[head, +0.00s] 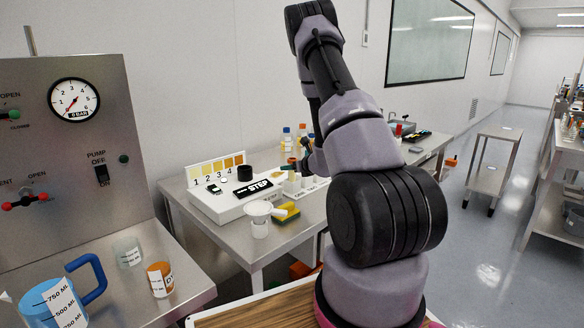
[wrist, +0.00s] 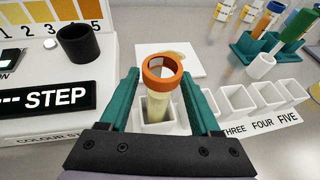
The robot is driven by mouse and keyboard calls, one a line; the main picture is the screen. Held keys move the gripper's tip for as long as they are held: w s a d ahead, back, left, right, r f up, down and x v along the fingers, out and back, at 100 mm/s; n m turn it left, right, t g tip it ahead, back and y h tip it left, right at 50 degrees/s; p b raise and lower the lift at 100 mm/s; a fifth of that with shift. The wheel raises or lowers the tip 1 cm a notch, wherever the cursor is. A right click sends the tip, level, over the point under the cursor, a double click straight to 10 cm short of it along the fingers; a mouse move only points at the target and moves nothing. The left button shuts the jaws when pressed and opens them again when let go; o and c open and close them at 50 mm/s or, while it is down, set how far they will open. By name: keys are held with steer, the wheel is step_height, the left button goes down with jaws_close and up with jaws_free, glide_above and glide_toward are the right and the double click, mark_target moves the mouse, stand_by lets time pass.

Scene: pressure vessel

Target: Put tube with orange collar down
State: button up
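The tube with the orange collar (wrist: 160,72) stands about upright in the wrist view, its lower end inside a white square cup (wrist: 148,127). Its body is pale yellow. My gripper (wrist: 158,78) has its two teal fingers on either side of the tube, with visible gaps between fingers and tube, so it is open around it. The cup belongs to a row of white square cups whose strip reads THREE FOUR FIVE (wrist: 262,126); the label by the tube's cup is hidden by my gripper. In the head view my arm partly covers this spot.
A black cup (wrist: 78,44) sits on the white STEP device (wrist: 50,95) at left. A funnel (head: 258,210) and a yellow sponge (head: 287,213) sit near the bench front.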

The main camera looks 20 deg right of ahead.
steer(key=shift+r, duration=0.1)
steer(key=v, duration=1.2)
steer(key=s+a+r+n+g+y, duration=0.1)
steer(key=a+r+n+y, duration=0.55)
steer(key=a+r, duration=0.55)
steer(key=s+a+r+n+g+y, duration=0.3)
steer(key=s+a+r+n+g, duration=0.35)
steer(key=s+a+n, duration=0.35)
steer(key=s+d+r+n+h, duration=0.1)
steer(key=s+r+n+h, duration=0.3)
steer(key=s+n, duration=0.3)
steer(key=s+d+r+n+t+h, duration=0.1)
steer(key=s+r+n+h, duration=0.3)
steer(key=s+n, duration=0.3)
steer(key=shift+s+d+r+h, duration=0.2)
steer(key=shift+s+r+h, duration=0.05)
steer(key=shift+s+h, duration=0.3)
